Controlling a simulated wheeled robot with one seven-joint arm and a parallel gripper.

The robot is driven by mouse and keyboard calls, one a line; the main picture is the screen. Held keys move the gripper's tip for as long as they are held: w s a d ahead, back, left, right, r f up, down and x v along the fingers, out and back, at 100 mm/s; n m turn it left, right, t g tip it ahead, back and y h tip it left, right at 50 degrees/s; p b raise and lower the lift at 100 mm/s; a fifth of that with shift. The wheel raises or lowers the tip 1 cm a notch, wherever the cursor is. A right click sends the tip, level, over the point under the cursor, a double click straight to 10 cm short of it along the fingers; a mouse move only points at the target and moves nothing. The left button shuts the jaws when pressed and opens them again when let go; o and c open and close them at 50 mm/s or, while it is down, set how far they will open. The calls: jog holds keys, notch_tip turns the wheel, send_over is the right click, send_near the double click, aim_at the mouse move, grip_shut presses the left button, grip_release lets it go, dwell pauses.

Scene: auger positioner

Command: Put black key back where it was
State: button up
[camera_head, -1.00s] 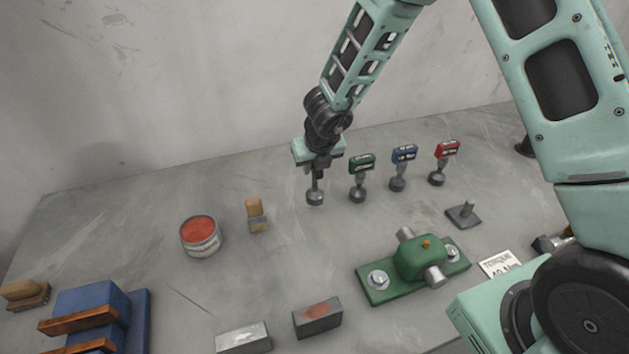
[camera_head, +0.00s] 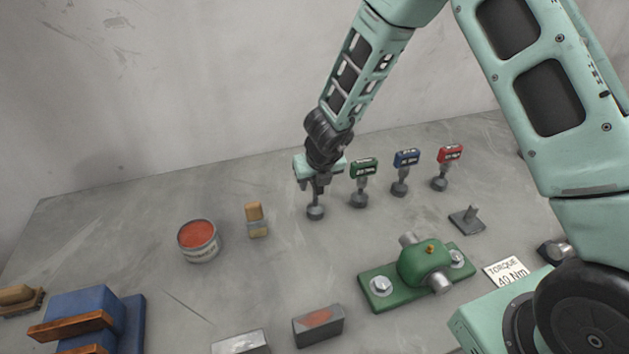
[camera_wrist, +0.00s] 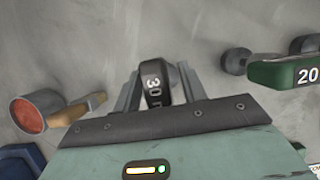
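The black key (camera_wrist: 154,82), marked 30 on its head, is between my gripper's fingers in the wrist view. In the head view, my gripper (camera_head: 318,184) hides its head. Its round grey foot (camera_head: 316,212) shows below, upright and at or very close to the table top. My gripper looks shut on the head. The black key is at the left end of a row with the green key (camera_head: 364,169), the blue key (camera_head: 406,158) and the red key (camera_head: 450,153). The green key also shows at the right of the wrist view (camera_wrist: 285,72).
A red-topped tin (camera_head: 198,241) and a wooden-handled brush (camera_head: 256,220) stand to the left. A green clamp block (camera_head: 420,272), a torque card (camera_head: 507,272) and a grey post plate (camera_head: 467,219) lie to the right. A grey block (camera_head: 319,327) is in front.

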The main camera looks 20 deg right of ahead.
jog(key=shift+r, duration=0.1)
jog(key=shift+r+p, duration=0.3)
jog(key=p+v, duration=0.3)
jog(key=v, duration=0.8)
jog(key=s+a+r+n+g+y, duration=0.1)
jog(key=s+a+r+n+y, duration=0.15)
jog(key=s+a+n, duration=0.4)
jog(key=s+a+r+n+y, duration=0.1)
jog(key=s+a+r+n, duration=0.25)
jog(key=n, duration=0.55)
jog(key=s+a+r+n+g+y, duration=0.15)
jog(key=s+a+r+n, duration=0.25)
jog(key=n, duration=0.4)
jog(key=s+d+n+g+h, duration=0.1)
jog(key=s+d+n, duration=0.3)
jog(key=s+n, duration=0.4)
jog(key=s+d+n+g+h, duration=0.1)
jog(key=s+d+n+h, duration=0.2)
jog(key=s+n, duration=0.5)
jog(key=n, duration=0.4)
jog(key=shift+d+r, duration=0.3)
jog(key=shift+d, duration=0.05)
